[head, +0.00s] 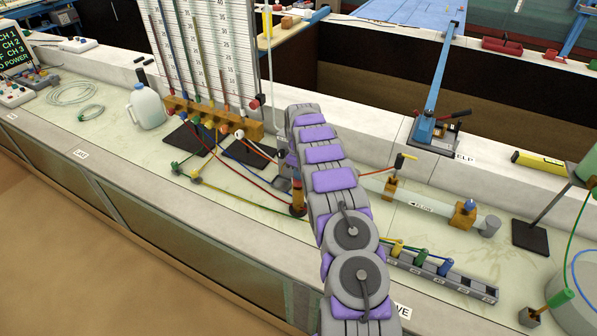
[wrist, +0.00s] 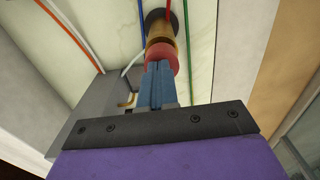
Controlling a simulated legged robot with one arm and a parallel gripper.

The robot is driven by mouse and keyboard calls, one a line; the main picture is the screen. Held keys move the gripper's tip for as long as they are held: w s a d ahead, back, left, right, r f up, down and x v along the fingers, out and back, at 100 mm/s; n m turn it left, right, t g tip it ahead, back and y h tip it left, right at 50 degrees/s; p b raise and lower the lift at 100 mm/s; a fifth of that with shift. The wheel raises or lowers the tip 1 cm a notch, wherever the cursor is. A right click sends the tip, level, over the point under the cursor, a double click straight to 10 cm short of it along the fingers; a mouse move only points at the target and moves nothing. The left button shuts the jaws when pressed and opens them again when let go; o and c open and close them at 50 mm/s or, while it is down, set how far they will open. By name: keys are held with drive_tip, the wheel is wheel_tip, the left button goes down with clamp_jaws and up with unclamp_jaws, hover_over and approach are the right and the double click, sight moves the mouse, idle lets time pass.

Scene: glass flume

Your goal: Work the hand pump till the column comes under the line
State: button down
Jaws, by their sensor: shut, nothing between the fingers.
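A brass cylinder (wrist: 162,32) with a red collar (wrist: 161,52) and a dark end stands right at my fingertips in the wrist view; it looks like the hand pump. In the head view an orange-brass cylinder (head: 298,193) stands on the bench just left of my arm. My gripper (wrist: 160,68) has its blue fingers together, overlapping the red collar in the picture; I cannot tell whether they touch it. In the head view my arm hides the gripper. The gauge board (head: 205,45) holds upright tubes with coloured columns; its top is cut off, and I cannot make out the line.
A grey block (wrist: 85,110) with a brass elbow lies left of my fingers. Coloured hoses (head: 235,168) run along the bench. A white jug (head: 146,106) stands left of the board. A clear pipe (head: 425,198) and a valve row (head: 440,272) lie to the right.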

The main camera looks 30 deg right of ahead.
drive_tip(key=shift+s+a+f, duration=0.1)
drive_tip(key=shift+s+f, duration=0.05)
drive_tip(key=shift+f, duration=0.1)
wheel_tip(320, 180, up, 18)
drive_tip(key=p, duration=0.1)
drive_tip(key=shift+f, duration=0.15)
idle(1.9)
drive_tip(key=shift+d, duration=0.2)
idle(1.3)
